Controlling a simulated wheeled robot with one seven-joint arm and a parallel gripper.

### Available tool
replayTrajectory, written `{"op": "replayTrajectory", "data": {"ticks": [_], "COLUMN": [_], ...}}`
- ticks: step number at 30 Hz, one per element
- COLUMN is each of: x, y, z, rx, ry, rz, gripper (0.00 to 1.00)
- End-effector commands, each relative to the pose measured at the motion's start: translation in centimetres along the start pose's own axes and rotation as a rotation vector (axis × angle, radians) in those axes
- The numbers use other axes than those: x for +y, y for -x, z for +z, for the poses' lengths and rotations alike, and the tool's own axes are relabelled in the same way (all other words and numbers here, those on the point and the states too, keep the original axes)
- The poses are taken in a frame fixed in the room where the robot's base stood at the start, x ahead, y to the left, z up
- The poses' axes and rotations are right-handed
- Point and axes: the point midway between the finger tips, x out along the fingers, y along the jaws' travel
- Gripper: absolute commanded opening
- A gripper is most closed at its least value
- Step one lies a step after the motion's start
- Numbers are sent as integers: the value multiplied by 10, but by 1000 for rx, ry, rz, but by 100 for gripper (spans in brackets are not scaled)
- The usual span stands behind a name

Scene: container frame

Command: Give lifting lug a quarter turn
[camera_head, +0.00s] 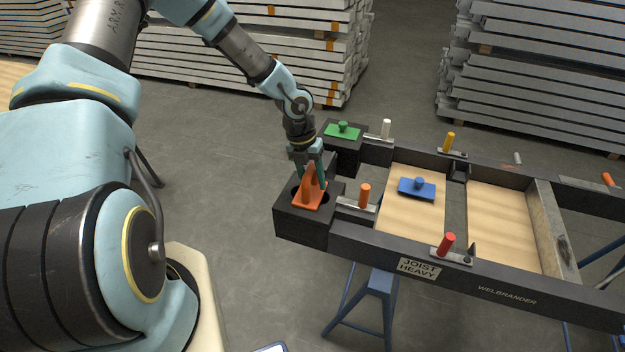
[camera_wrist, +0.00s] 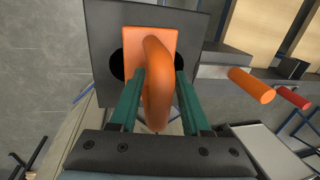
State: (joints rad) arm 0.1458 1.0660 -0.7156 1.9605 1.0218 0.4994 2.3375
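The orange lifting lug (camera_head: 309,193) has a flat rectangular plate and a raised loop. It sits on the top of the dark near-left corner block (camera_head: 292,227), over a round dark opening that shows on both sides of the plate. In the wrist view the lug's loop (camera_wrist: 157,85) stands upright between my fingers, its plate running lengthwise up the picture. My gripper (camera_head: 309,164) points down over the lug, with one green finger on each side of the loop. My gripper (camera_wrist: 160,78) looks open; a narrow gap shows at the right finger, and contact at the left is unclear.
An orange peg (camera_head: 364,196) stands close right of the block and a red peg (camera_head: 446,244) farther along the dark frame (camera_head: 470,272). A green lug (camera_head: 342,131) sits on the far corner block. A blue lug (camera_head: 417,188) lies on a wooden board (camera_head: 408,222).

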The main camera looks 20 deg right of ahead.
Motion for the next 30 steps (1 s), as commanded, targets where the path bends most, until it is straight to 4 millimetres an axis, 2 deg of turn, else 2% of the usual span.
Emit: {"op": "replayTrajectory", "data": {"ticks": [1, 3, 10, 14, 17, 27, 30], "x": [0, 0, 1, 1, 2, 1, 1], "y": [0, 0, -2, 5, 18, 83, 96], "z": [0, 0, -1, -1, 0, 0, 0], "rx": [0, 1, 4, 2, -2, -2, -2], "ry": [0, 0, 1, 3, 3, 3, 2], "rz": [0, 0, 1, 1, 1, 1, 1], "gripper": [54, 62, 62, 62, 62, 62, 62]}}
